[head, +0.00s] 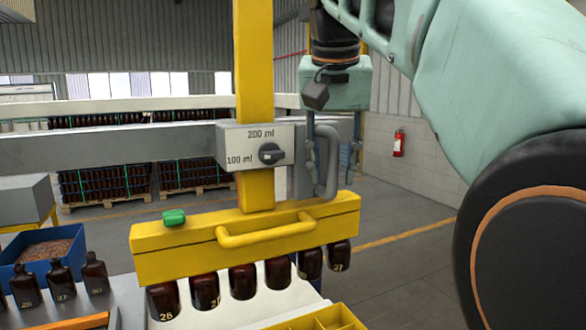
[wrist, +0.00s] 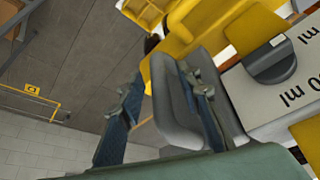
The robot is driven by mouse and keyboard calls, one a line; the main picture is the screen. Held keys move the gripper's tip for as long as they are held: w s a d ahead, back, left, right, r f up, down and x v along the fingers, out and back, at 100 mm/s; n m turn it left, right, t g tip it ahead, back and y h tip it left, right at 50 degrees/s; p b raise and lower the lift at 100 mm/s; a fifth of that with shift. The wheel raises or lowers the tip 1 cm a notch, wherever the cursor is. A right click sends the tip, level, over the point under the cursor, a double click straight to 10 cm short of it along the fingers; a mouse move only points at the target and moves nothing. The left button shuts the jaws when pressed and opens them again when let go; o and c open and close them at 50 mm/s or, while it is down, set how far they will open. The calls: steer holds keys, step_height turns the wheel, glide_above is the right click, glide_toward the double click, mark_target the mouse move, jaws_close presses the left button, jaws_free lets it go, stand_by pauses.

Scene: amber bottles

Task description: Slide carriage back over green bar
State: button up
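The carriage is a grey block (head: 240,157) marked 100 ml and 200 ml with a black knob, on a grey horizontal rail (head: 110,143). A yellow post and a yellow head (head: 185,245) hang below it, with several amber bottles (head: 206,292) under the head. A grey loop handle (head: 327,160) is on the carriage's right side; it also shows in the wrist view (wrist: 171,100). My gripper (head: 333,165) is open at this handle. In the wrist view, one finger appears inside the loop and the other outside, with a visible gap. I see no green bar.
A yellow crate (head: 318,319) is at the bottom, below the bottles. A blue bin (head: 48,255) and loose bottles (head: 62,280) stand at the left. A green button-like piece (head: 174,217) sits on the yellow head. The floor at right is clear toward a fire extinguisher (head: 399,143).

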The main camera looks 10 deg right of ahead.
jaws_close()
steer(key=shift+a, duration=0.15)
stand_by(0.6)
